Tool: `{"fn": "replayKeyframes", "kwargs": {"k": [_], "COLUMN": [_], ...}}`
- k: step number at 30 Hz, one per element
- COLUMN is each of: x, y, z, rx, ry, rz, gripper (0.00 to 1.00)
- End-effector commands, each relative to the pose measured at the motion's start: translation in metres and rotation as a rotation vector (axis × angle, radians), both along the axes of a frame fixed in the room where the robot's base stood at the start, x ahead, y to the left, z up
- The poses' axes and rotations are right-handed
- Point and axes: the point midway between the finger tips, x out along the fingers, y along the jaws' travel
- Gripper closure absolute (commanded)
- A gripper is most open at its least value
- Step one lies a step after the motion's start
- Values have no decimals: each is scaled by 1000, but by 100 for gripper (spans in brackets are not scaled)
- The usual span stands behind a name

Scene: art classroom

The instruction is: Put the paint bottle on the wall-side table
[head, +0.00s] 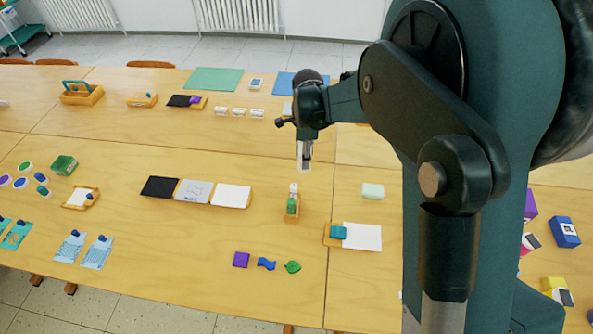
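A small bottle with a green body and white top (293,197) stands upright on the near table (200,235), in or on a small wooden holder (291,215). I take it to be the paint bottle. The wall-side table (110,118) is the far row of light wood tabletop, towards the radiators. My gripper (304,160) points down, in the picture just above and slightly right of the bottle, apart from it. Its fingers are small and seen from the side, so I cannot tell whether they are open or shut.
Three flat cards (195,191) lie left of the bottle. A wooden tray with white paper (361,237) and a pale green block (372,191) are to its right. A green sheet (213,80) and a blue sheet (283,83) lie on the wall-side table. Bare wood shows between items.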

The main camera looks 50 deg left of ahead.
Motion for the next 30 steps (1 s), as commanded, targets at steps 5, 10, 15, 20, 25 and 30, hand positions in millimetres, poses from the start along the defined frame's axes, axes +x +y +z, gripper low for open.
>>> {"fn": "replayKeyframes", "kwargs": {"k": [5, 10, 15, 20, 25, 30], "x": [0, 0, 0, 0, 0, 0], "y": [0, 0, 0, 0, 0, 0], "z": [-26, -43, -46, -46, -51, -68], "rx": [0, 0, 0, 0, 0, 0], "ry": [0, 0, 0, 0, 0, 0], "rz": [0, 0, 0, 0, 0, 0], "gripper": [87, 87, 87, 87, 87, 87]}}
